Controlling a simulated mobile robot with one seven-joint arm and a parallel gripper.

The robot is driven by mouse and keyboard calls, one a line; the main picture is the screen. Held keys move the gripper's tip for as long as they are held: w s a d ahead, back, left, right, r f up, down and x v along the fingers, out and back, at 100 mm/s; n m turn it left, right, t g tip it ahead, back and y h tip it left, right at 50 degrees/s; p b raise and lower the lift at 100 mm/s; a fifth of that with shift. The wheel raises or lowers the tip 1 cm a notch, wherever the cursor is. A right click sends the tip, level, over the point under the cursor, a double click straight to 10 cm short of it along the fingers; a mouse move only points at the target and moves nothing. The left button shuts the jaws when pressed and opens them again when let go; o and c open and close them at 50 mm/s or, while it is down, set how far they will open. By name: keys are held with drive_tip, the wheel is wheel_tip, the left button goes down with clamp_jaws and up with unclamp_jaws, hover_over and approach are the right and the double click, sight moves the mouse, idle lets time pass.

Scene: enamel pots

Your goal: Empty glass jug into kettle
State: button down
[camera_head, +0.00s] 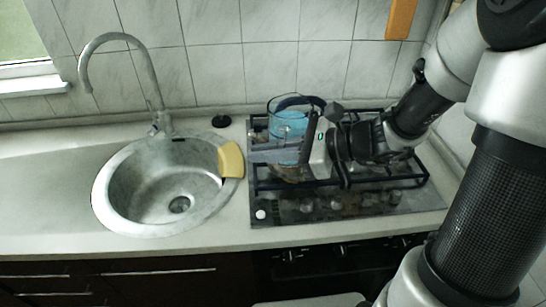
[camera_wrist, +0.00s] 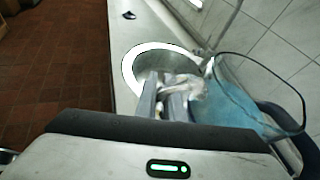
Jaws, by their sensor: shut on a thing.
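The glass jug (camera_head: 288,126) is clear and holds blue liquid. It looks about upright above the back left of the hob. In the wrist view the jug (camera_wrist: 238,100) shows at the right, with its wide clear rim and the blue inside. My gripper (camera_head: 283,152) reaches in from the right, its fingers level across the front of the jug. In the wrist view my gripper (camera_wrist: 170,95) is shut on the jug's near side; the exact grip is hard to make out. A dark blue curved band (camera_head: 300,100) shows behind; I cannot tell whether it belongs to the kettle. The kettle is not clearly visible.
The black hob grate (camera_head: 385,178) lies under and around my gripper. A round steel sink (camera_head: 150,190) with a tall tap (camera_head: 150,85) is to the left, a yellow sponge (camera_head: 231,160) on its rim. A tiled wall (camera_head: 215,60) stands close behind.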

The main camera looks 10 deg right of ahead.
sight(281, 126)
drive_tip(key=w+r+p, duration=0.1)
drive_tip(key=p, duration=0.1)
drive_tip(key=w+r+m+g+p, duration=0.1)
drive_tip(key=r+p, duration=0.1)
drive_tip(key=p, duration=0.1)
drive_tip(key=w+d+r+m+p, duration=0.1)
drive_tip(key=p, duration=0.1)
drive_tip(key=shift+w+d+r, duration=0.1)
drive_tip(key=shift+r, duration=0.2)
drive_tip(key=shift+f+g, duration=0.3)
drive_tip(key=shift+f, duration=0.1)
drive_tip(key=shift+m+g+y, duration=0.4)
drive_tip(key=shift+m+g, duration=0.1)
drive_tip(key=shift+m, duration=0.2)
drive_tip(key=shift+f, duration=2.3)
drive_tip(key=shift+f, duration=0.1)
drive_tip(key=shift+f+m+p, duration=0.5)
drive_tip(key=shift+p, duration=0.15)
drive_tip(key=shift+r+g+y+p, duration=0.1)
drive_tip(key=shift+g+y+p, duration=0.2)
drive_tip(key=shift+p, duration=0.25)
drive_tip(key=shift+w+m+p, duration=0.1)
drive_tip(key=shift+m+p, duration=0.25)
drive_tip(key=shift+m, duration=0.15)
idle(1.2)
